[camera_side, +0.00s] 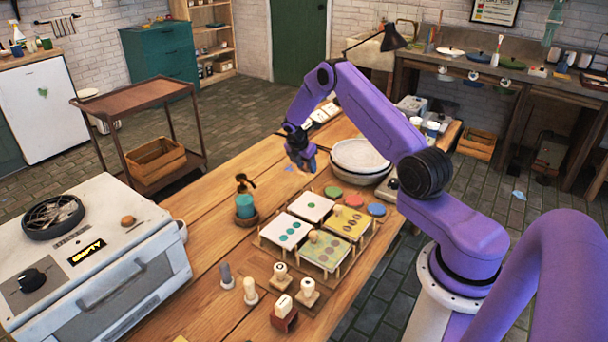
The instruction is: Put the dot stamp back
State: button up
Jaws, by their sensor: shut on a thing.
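My gripper (301,160) is over the far part of the wooden table, left of a stack of pale bowls. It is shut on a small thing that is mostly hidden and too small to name. Several stamps stand at the near end of the table: a pale one on a square base (280,272), another on a square base (307,289), one with a round wooden foot (250,291), a grey one (226,275), and one in a dark red block (284,311). I cannot tell which is the dot stamp.
Painted square tiles (287,230) with dots lie in wooden holders mid-table. Green (333,191), red (354,200) and blue (376,209) round pads are beside them. A teal pump bottle (244,203) stands left. The bowls (360,157) are right of my gripper. A kiln (90,262) fills the left.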

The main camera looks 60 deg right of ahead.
aim_at(304, 183)
jog(key=shift+w+d+f, duration=0.35)
jog(key=shift+w+f, duration=0.3)
jog(key=shift+f, duration=1.75)
jog(key=shift+f, duration=0.15)
jog(key=o, duration=0.9)
jog(key=shift+c, duration=0.2)
